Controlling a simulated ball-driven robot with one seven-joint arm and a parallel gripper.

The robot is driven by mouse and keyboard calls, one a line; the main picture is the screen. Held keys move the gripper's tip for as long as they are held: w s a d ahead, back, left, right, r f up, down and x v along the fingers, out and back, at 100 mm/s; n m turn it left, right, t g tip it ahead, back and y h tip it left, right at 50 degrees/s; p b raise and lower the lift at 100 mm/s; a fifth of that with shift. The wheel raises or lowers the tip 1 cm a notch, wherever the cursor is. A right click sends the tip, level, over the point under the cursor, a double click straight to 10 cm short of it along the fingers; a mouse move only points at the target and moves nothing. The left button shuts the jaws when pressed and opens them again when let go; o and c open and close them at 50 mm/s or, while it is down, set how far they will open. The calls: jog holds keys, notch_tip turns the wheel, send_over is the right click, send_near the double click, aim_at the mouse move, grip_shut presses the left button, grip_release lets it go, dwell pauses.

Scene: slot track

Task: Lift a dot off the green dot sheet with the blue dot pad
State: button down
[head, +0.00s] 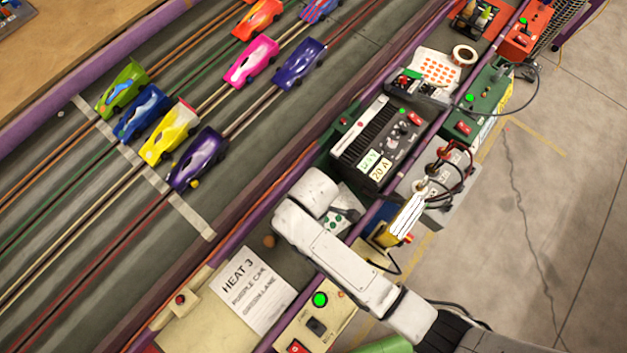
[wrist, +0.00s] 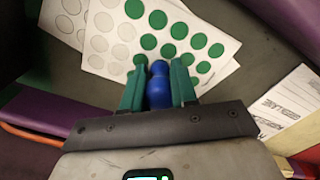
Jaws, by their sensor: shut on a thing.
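My gripper (wrist: 158,85) shows in the wrist view with its green fingers shut on the blue dot pad (wrist: 159,92). The pad's rounded end points toward the green dot sheet (wrist: 229,46), over its lower edge. The sheet is white, with several green dots on the right and pale empty circles on the left. I cannot tell whether the pad touches the sheet, and its working face is hidden. In the head view my white arm covers the gripper and the pad, and part of the green dot sheet (head: 335,219) shows beside it.
Another sheet with pale circles (wrist: 61,22) lies partly under the dot sheet. A HEAT 3 card (head: 248,290) lies at the lower left. A black power supply (head: 375,143) stands beyond my arm. Several toy cars, such as the yellow one (head: 170,135), stand on the slot track.

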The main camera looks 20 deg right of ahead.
jog(key=shift+r+p, duration=3.4)
jog(key=shift+r, duration=0.05)
